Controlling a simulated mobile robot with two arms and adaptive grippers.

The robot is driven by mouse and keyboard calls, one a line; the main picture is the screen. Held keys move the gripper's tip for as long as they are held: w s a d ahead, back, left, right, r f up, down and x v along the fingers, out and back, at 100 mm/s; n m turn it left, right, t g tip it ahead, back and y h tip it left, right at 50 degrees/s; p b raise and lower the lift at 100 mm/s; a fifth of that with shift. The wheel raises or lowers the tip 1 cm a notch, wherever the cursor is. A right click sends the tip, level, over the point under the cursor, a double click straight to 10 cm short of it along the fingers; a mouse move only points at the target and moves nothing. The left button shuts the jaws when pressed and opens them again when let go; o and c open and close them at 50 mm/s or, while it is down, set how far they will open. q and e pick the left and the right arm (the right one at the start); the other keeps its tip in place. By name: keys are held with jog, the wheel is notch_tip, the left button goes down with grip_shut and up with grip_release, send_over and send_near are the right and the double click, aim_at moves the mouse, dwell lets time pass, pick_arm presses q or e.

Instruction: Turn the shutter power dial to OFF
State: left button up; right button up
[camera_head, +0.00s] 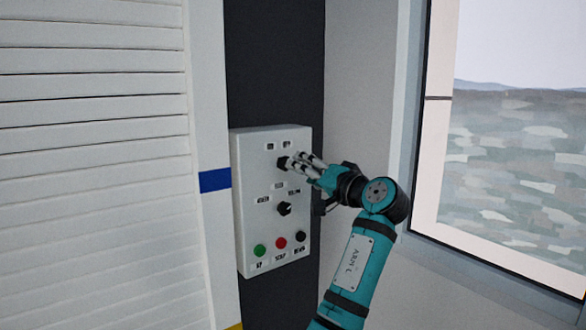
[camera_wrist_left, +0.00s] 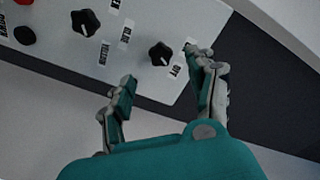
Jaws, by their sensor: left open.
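A white control box (camera_head: 262,225) on the dark wall strip carries two black dials. The upper dial (camera_head: 283,162) has small labels above it; it also shows in the wrist view (camera_wrist_left: 161,54) beside a label that seems to read OFF. Its pointer direction is too small to tell. The lower dial (camera_head: 284,208) shows in the wrist view (camera_wrist_left: 85,22) too. My left gripper (camera_head: 303,165) is at the upper dial, coming from the right. In the wrist view its fingers (camera_wrist_left: 165,72) are spread, with this dial ahead of the gap. I cannot tell whether they touch it.
Green (camera_head: 260,250), red (camera_head: 281,243) and black (camera_head: 300,236) buttons line the bottom of the box. A white slatted shutter (camera_head: 95,150) fills the left. A window (camera_head: 520,150) is at the right. Free space lies in front of the box's lower part.

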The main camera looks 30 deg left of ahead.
pick_arm(q)
jog(key=shift+v, duration=1.75)
jog(key=shift+f, duration=0.1)
